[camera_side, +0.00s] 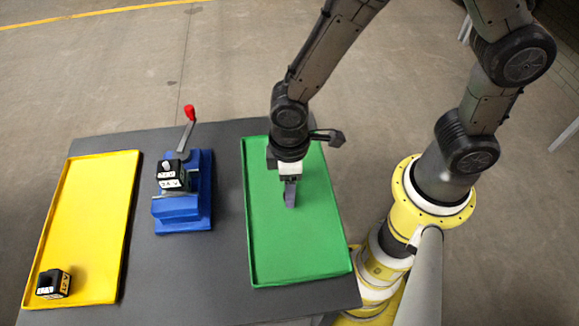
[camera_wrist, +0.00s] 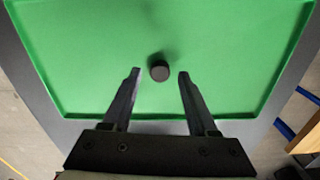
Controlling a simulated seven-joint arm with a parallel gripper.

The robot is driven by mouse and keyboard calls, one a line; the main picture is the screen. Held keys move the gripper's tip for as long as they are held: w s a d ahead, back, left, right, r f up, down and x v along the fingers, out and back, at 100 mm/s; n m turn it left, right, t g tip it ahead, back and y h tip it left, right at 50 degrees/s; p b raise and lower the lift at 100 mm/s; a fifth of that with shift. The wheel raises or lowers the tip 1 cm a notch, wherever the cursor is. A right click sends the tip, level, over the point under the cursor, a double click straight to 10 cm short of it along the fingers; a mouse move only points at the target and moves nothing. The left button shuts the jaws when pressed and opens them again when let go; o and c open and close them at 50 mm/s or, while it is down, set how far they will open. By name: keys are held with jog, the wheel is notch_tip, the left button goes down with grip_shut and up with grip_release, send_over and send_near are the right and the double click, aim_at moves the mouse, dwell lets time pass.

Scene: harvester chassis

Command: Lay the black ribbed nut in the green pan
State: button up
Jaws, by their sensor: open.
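The black ribbed nut (camera_wrist: 159,71) shows in the wrist view as a small dark round piece against the floor of the green pan (camera_wrist: 90,112). It appears to lie in the pan, between my open fingers, with a gap on each side. Its ribs are too small to make out. My gripper (camera_wrist: 160,73) is open and points down. In the side view my gripper (camera_side: 290,196) is low over the middle of the green pan (camera_side: 300,250), and the nut is hidden there behind the fingers.
A blue vise (camera_side: 182,212) with a red-knobbed lever (camera_side: 189,113) stands left of the green pan, with a black and white block (camera_side: 172,177) on it. A yellow tray (camera_side: 85,215) at the far left holds a similar block (camera_side: 54,283).

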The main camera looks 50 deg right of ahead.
notch_tip(320, 180, up, 11)
jog(key=s+d+r+m+t, duration=0.2)
jog(key=s+d+r+m, duration=0.2)
jog(key=d, duration=0.4)
jog(key=s+d+r+m+t, duration=0.3)
jog(key=s+d+r+m, duration=0.1)
jog(key=d+r, duration=0.3)
jog(key=shift+d+t, duration=0.3)
jog(key=shift+d, duration=0.85)
